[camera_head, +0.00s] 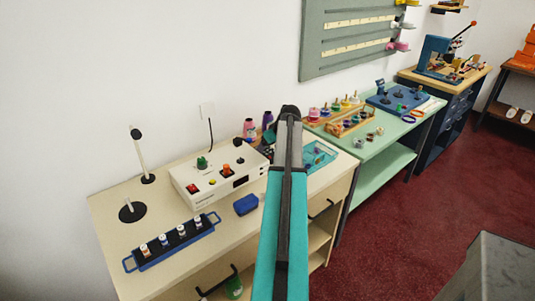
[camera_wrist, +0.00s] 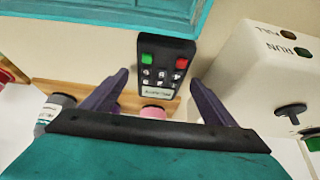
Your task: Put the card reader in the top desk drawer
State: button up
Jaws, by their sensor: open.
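The card reader (camera_wrist: 164,72) is a black handset with a green button, a red button and small grey keys. In the wrist view it stands between the two fingers of my open gripper (camera_wrist: 159,77), with gaps at both sides. In the head view my arm hides most of the reader, and my gripper (camera_head: 289,112) is over the back of the cream desk (camera_head: 112,213). A drawer front with a black handle (camera_head: 321,209) is under the desktop at the right and looks shut. Another black handle (camera_head: 217,283) is at the front left.
A white control box (camera_head: 215,178) stands left of my arm, close beside the gripper in the wrist view (camera_wrist: 265,75). A teal tray (camera_head: 322,158) is to the right. A blue pouch (camera_head: 246,204) and blue bottle rack (camera_head: 172,243) lie in front.

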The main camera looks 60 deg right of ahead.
aim_at(269, 152)
dwell(0.3)
jog(key=c, duration=1.5)
jog(key=shift+r, duration=0.15)
jog(key=shift+r+b, duration=1.1)
jog(key=shift+r, duration=3.75)
